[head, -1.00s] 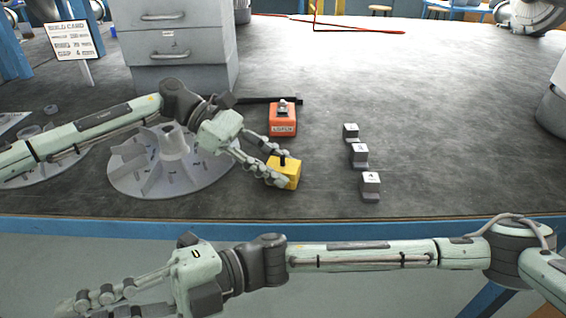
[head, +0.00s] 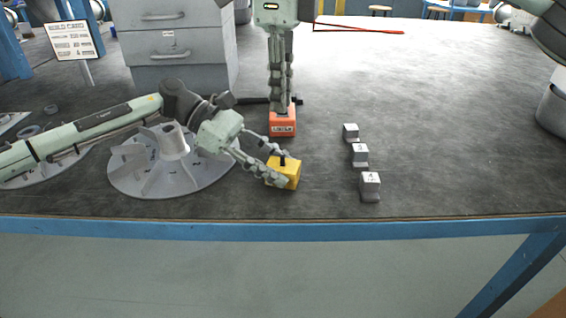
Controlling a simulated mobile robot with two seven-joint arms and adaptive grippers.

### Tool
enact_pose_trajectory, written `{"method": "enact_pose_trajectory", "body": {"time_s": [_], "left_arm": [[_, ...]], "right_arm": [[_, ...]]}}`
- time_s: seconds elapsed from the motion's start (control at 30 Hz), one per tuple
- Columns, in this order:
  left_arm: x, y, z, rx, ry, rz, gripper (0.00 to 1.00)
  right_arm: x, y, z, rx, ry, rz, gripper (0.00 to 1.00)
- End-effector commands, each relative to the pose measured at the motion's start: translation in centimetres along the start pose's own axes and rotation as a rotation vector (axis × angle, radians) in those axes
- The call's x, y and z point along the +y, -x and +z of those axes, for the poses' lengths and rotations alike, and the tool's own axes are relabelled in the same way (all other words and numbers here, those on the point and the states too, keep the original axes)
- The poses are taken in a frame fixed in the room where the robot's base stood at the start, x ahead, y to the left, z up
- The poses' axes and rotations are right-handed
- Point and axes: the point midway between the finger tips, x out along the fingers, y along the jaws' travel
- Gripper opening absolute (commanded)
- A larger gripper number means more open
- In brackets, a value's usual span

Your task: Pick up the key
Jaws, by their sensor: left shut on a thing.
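My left gripper (head: 280,168) is shut on a yellow block (head: 292,173) with a small black piece on top, at the bench's front middle. An orange labelled block (head: 283,128) stands behind it. My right gripper (head: 282,105) points straight down at the orange block, with its fingertips at the block's top. The fingers look close together and hide the small grey piece on top, so I cannot tell whether they hold it. I cannot make out for certain which small piece is the key.
A grey finned wheel (head: 172,165) lies beneath my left arm. Several small numbered grey blocks, one in front (head: 370,186), stand in a row at right. A grey drawer cabinet (head: 181,65) stands behind.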

Motion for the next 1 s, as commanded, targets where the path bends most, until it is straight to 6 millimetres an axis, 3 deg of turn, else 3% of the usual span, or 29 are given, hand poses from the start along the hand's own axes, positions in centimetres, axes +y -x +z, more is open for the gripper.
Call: {"method": "enact_pose_trajectory", "body": {"time_s": [0.3, 0.63, 0.9, 1.0], "left_arm": [[-0.1, -0.1, -0.2, 0.003, 0.001, -0.002, 0.21], [-0.1, -0.1, -0.2, 0.003, 0.001, -0.002, 0.21], [-0.1, -0.1, -0.2, 0.003, 0.001, -0.002, 0.21], [-0.1, -0.1, -0.2, 0.003, 0.001, -0.002, 0.21]], "right_arm": [[-0.4, -4.7, -0.3, 0.009, -0.005, -0.013, 0.12], [-0.5, -7.2, -0.3, 0.007, -0.006, -0.013, 0.12], [-0.6, -11.0, -0.3, 0.007, -0.005, -0.013, 0.12], [-0.6, -11.5, -0.3, 0.006, -0.005, -0.013, 0.12]]}}
